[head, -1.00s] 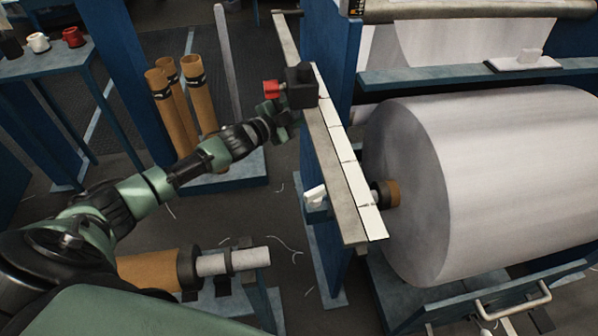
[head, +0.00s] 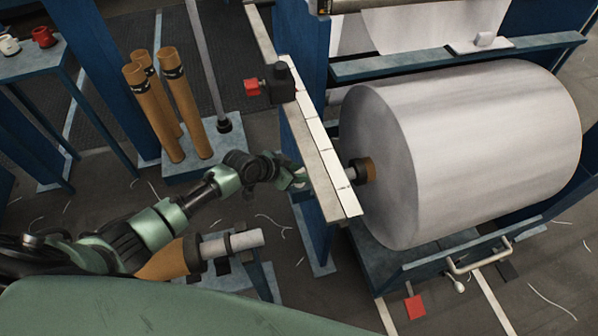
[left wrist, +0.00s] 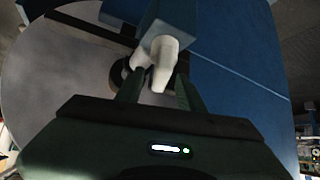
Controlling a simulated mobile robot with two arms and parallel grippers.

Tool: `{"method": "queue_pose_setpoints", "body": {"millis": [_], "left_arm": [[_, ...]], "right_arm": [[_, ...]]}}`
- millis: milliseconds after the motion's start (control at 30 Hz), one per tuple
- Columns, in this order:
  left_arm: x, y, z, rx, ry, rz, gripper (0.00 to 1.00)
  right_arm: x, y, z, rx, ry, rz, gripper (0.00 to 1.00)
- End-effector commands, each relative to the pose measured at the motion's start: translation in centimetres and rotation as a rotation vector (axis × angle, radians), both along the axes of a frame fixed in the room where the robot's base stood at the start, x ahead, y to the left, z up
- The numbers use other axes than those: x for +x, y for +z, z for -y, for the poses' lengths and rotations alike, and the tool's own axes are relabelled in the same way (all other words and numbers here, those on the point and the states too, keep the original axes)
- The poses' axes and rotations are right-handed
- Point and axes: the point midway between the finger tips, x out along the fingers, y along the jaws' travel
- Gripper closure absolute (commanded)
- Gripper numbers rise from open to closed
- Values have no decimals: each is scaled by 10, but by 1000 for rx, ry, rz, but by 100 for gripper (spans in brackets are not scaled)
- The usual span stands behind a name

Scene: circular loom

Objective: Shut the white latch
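The white latch (left wrist: 159,62) sticks out from a blue block in the left wrist view, pointing toward my left gripper (left wrist: 157,92). The gripper's two green fingers stand on either side of it, with some gap showing, so the gripper looks open around the latch. I cannot tell whether either finger touches it. In the head view my left gripper (head: 292,178) is low beside the blue post under the grey beam, and it hides most of the latch. My right gripper is not in view.
The grey beam (head: 318,160) runs close above my left gripper. A black box with a red knob (head: 252,87) sits farther along it. The large white roll (head: 460,150) is to the right. Brown tubes (head: 183,105) stand on a blue base at the left.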

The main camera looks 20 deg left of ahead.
Motion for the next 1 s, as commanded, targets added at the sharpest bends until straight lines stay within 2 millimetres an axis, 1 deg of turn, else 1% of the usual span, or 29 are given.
{"method": "queue_pose_setpoints", "body": {"millis": [100,333,367,400,500,1000], "left_arm": [[4,-5,3,0,1,-1,62],[4,-5,3,1,-1,0,62],[4,-5,3,1,-1,0,65],[4,-5,3,1,0,1,76],[4,-5,3,1,0,1,100],[4,-5,3,2,0,0,100]], "right_arm": [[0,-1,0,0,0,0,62],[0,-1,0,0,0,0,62],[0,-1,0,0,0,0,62],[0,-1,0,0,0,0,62],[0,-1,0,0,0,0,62],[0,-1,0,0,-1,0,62]]}}
